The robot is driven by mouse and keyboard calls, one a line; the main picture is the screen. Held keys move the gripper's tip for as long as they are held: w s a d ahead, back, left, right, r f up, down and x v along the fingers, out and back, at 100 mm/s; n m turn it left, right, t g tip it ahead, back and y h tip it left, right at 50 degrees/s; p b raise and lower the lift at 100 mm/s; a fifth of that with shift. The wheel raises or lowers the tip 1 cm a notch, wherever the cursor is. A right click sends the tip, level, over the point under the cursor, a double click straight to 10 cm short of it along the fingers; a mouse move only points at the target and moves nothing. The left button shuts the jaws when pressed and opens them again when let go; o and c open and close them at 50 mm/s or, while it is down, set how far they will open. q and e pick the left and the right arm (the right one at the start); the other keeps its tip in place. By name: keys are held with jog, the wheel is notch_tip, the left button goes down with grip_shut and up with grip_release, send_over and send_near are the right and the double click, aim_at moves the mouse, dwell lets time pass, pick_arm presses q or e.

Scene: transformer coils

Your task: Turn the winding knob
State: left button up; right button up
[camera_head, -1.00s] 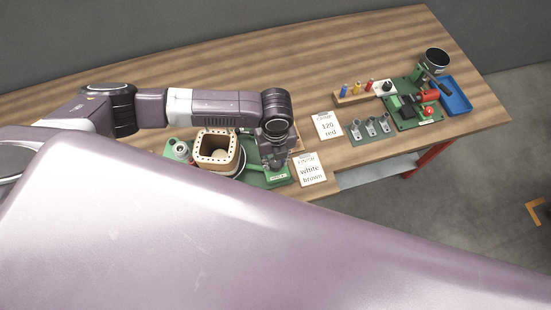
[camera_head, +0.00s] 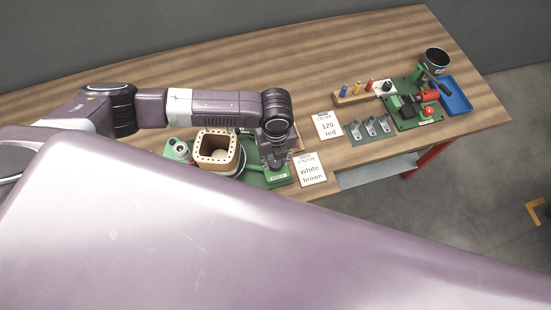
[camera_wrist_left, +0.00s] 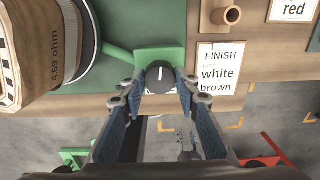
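The black winding knob (camera_wrist_left: 160,76) with a white pointer line shows in the left wrist view, on a green block (camera_wrist_left: 172,56) at the edge of a green base. The pointer line stands nearly upright in the picture. My left gripper (camera_wrist_left: 161,88) is open, its two fingers on either side of the knob with visible gaps. I cannot tell how deep the fingertips reach. In the head view my left gripper (camera_head: 277,155) points down over the green base (camera_head: 272,179) and hides the knob. My right gripper is not in view.
A square wooden-rimmed coil form (camera_head: 217,146) stands left of the gripper. A card reading white brown (camera_head: 311,170) lies to its right. A card reading 120 red (camera_head: 327,126), metal holders (camera_head: 370,127) and a blue tray (camera_head: 454,97) lie farther right. The table's front edge is close.

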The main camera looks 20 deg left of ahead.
aim_at(276, 163)
pick_arm(q)
jog(key=o, duration=0.4)
notch_tip(276, 163, up, 12)
jog(key=shift+r, duration=0.1)
dwell(0.4)
dwell(0.5)
